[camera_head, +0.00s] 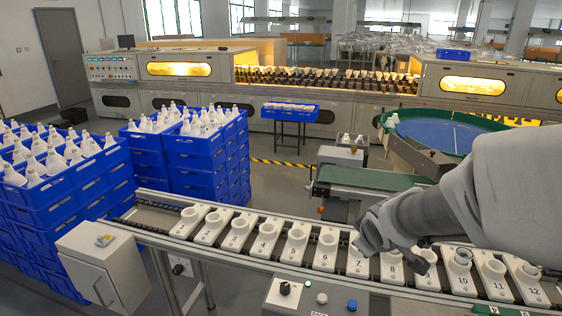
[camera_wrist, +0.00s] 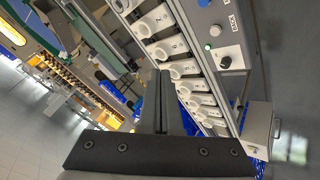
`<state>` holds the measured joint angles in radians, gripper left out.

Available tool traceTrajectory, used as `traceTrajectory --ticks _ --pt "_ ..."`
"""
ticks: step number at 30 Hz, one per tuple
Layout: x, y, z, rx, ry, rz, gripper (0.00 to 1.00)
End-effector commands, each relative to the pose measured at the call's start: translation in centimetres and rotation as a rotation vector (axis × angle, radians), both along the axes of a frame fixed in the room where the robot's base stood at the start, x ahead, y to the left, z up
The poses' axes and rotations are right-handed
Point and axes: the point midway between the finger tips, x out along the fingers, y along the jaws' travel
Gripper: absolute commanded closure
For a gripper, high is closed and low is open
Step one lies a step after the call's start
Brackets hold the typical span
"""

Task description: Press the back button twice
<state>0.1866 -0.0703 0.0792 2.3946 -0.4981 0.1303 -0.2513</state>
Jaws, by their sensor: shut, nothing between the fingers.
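The control panel (camera_head: 300,296) sits at the front edge of the conveyor, with a black knob (camera_head: 285,288), a white button (camera_head: 321,298) and a blue button (camera_head: 351,304). In the wrist view, a small label that seems to read BACK stands beside the white button (camera_wrist: 214,30); the blue button (camera_wrist: 203,3) is at the top edge. My gripper (camera_head: 362,243) is shut and empty over the socket row near number 7, behind and above the panel, apart from the buttons. Its closed fingers (camera_wrist: 162,90) show in the wrist view.
Numbered white sockets (camera_head: 296,243) line the conveyor. A grey box with a switch (camera_head: 104,262) stands at left. Blue crates of bulbs (camera_head: 205,150) stand behind. A green belt (camera_head: 370,178) lies beyond the conveyor. The space above the panel is clear.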

Motion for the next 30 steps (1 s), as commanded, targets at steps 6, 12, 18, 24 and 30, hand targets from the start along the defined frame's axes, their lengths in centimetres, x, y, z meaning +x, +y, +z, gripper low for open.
traceTrajectory --ticks 6,12,18,24,30 --pt "3.5 0.7 -5.1 -0.035 -0.009 0.193 1.00" --pt "5.5 2.3 -9.6 -0.025 -0.033 0.375 1.00" --pt "6.3 4.0 -13.2 0.010 -0.067 0.515 1.00" --pt "6.5 5.1 -14.7 0.036 -0.089 0.583 1.00" --pt "6.5 5.3 -14.8 0.039 -0.094 0.593 1.00"
